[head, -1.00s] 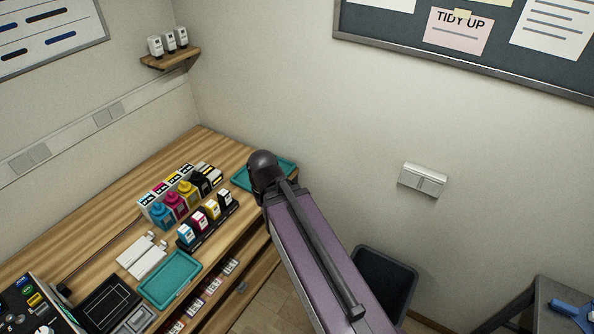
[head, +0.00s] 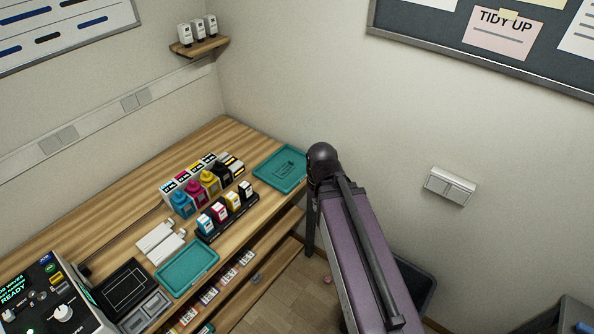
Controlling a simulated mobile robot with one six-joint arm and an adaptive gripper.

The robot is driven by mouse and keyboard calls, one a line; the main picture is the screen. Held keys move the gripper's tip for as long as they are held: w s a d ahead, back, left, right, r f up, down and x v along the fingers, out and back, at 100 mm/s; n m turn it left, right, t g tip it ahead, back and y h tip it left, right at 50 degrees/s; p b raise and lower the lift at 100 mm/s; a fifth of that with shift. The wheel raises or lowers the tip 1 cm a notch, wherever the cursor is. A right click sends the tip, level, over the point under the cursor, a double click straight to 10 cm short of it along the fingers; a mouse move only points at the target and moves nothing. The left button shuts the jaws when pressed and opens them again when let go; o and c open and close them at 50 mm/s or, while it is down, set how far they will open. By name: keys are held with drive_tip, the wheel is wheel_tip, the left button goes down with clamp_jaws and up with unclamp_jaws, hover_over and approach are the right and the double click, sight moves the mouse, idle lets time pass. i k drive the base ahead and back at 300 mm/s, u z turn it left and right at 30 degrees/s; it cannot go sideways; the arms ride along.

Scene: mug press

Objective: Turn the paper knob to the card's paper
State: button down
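The black-fronted control panel (head: 40,296) of a pale machine stands at the lower left, cut off by the picture's edge. A large white knob (head: 64,312) sits on it, with a light pointer mark and small lettering too small to read surely. Smaller pale knobs or buttons sit to its left. A green-lettered screen (head: 14,288) shows "READY" and part of other words. I cannot make out the task's card. My purple arm with its dark joint rises at the right of the wooden counter; my gripper is not in view.
The wooden counter (head: 100,212) holds a dark framed pad (head: 124,285), a teal tray (head: 187,267), ink bottles (head: 195,196), a rack of small cartridges (head: 228,216) and a far teal tray (head: 280,168). A dark bin (head: 418,285) stands on the floor behind my arm.

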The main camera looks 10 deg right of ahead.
sight(62, 313)
drive_tip(key=z, duration=1)
drive_tip(key=k, duration=0.1)
drive_tip(key=u, duration=3.3)
drive_tip(key=i, duration=0.6)
